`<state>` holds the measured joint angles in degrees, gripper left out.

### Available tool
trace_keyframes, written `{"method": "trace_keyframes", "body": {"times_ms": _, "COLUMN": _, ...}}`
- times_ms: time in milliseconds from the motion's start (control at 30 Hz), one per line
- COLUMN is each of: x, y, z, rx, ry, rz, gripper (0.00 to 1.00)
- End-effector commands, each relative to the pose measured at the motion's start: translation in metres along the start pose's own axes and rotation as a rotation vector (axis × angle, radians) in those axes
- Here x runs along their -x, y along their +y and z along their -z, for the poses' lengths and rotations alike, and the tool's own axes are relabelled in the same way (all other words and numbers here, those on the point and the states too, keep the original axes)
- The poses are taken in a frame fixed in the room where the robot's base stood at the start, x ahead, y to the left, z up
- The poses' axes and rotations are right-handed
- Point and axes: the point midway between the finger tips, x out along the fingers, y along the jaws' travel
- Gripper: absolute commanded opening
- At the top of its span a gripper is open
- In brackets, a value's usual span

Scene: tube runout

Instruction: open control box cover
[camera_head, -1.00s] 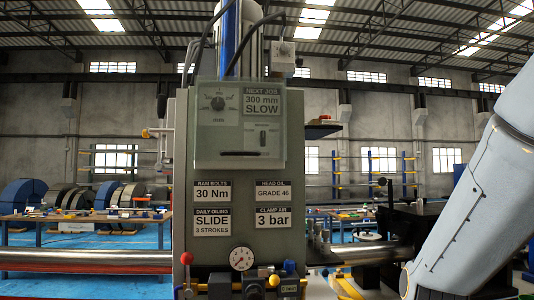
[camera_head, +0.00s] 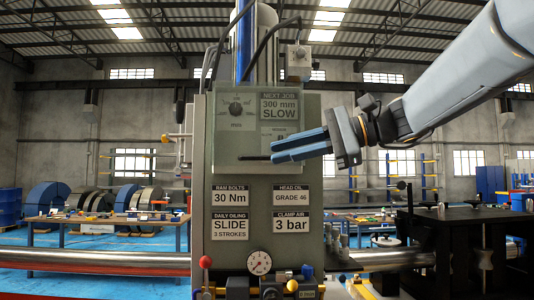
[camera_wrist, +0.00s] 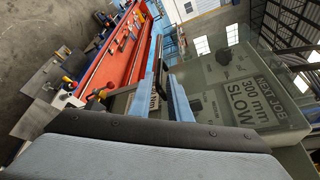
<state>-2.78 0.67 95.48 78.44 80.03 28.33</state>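The control box cover (camera_head: 225,140) is a clear pane over the upper front of the grey-green machine column. It looks closed, with a dial and a NEXT JOB 300 mm SLOW label showing through it. A dark handle bar (camera_head: 254,158) lies along its lower edge. The cover also shows at the right of the wrist view (camera_wrist: 225,75). My gripper (camera_head: 273,152) reaches in from the right, its blue fingers level at the right end of the handle. The fingers stand apart in the wrist view (camera_wrist: 162,65). I cannot tell whether the handle is between them.
Below the cover are several printed labels (camera_head: 262,208), a pressure gauge (camera_head: 259,262) and coloured knobs. A steel tube (camera_head: 95,258) runs to the column from the left. Black cables (camera_head: 222,50) hang above the cover. A dark machine table (camera_head: 465,235) stands at the right.

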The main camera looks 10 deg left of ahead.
Motion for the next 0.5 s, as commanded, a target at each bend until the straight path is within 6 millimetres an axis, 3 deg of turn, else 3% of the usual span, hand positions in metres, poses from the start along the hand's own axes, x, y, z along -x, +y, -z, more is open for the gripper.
{"method": "trace_keyframes", "body": {"times_ms": 200, "x": -0.032, "y": 0.000, "z": -0.001, "rx": -0.002, "ry": -0.001, "rz": -0.004, "gripper": 0.17}}
{"method": "trace_keyframes", "body": {"times_ms": 500, "x": -0.045, "y": 0.001, "z": 0.001, "rx": -0.001, "ry": 0.002, "rz": -0.002, "gripper": 0.17}}
